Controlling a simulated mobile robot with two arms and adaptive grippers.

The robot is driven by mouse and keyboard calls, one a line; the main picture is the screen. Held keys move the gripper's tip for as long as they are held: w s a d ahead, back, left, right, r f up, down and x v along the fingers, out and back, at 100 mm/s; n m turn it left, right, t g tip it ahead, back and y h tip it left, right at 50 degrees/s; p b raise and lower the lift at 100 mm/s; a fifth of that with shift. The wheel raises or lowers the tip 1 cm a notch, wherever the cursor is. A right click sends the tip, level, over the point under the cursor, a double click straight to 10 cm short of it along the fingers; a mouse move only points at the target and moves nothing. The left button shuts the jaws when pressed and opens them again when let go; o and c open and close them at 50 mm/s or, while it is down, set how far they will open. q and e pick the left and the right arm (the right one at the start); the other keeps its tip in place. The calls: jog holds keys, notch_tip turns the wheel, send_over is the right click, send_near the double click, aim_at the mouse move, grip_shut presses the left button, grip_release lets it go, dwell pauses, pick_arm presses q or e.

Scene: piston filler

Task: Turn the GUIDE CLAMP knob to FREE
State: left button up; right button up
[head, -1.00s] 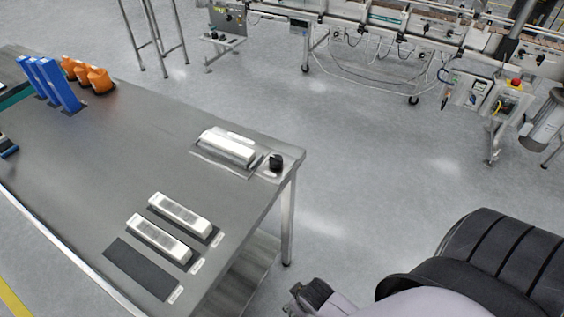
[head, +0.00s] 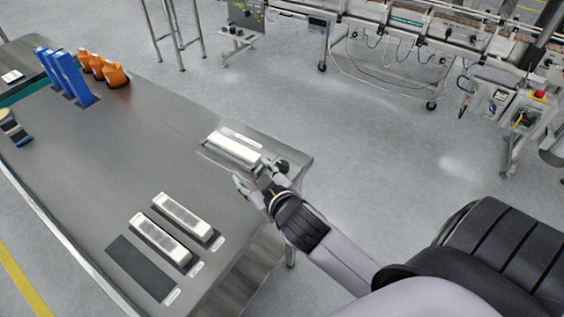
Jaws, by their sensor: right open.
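A small black knob (head: 283,166) stands at the near right corner of the grey table, beside a white block-shaped fixture (head: 236,149). I take it for the GUIDE CLAMP knob, but no label is readable. My right gripper (head: 256,179) is open, its fingers spread over the table edge just in front of the fixture. One finger is close to the left of the knob; I cannot tell whether it touches. The gripper hides part of the plate around the knob. My left gripper is not in view.
Two white blocks (head: 182,217) lie on dark pads next to an empty dark pad (head: 140,268). Blue upright parts (head: 72,79) and orange parts (head: 115,75) stand at the table's far left. A conveyor line (head: 400,22) runs along the back; the floor between is clear.

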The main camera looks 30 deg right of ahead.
jog(key=w+a+r+n+t+y, duration=0.3)
jog(key=w+a+r+n, duration=0.1)
jog(key=r, duration=0.4)
jog(key=w+a+r+n+t+y, duration=0.3)
jog(key=r+t+y, duration=0.1)
jog(key=r, duration=0.4)
jog(key=s+a+r+n+g+y, duration=0.2)
jog(key=a+n+g+y, duration=0.45)
jog(key=n, duration=0.35)
jog(key=s+a+r+n+g+y, duration=0.25)
jog(key=a+n+g+y, duration=0.4)
jog(key=n, duration=0.35)
jog(key=n+g+h, duration=0.1)
jog(key=g+h, duration=0.7)
jog(key=h, duration=1.1)
send_over(282, 164)
notch_tip(282, 164, down, 11)
notch_tip(282, 164, down, 17)
jog(key=p, duration=0.3)
jog(key=shift+s+r, duration=0.1)
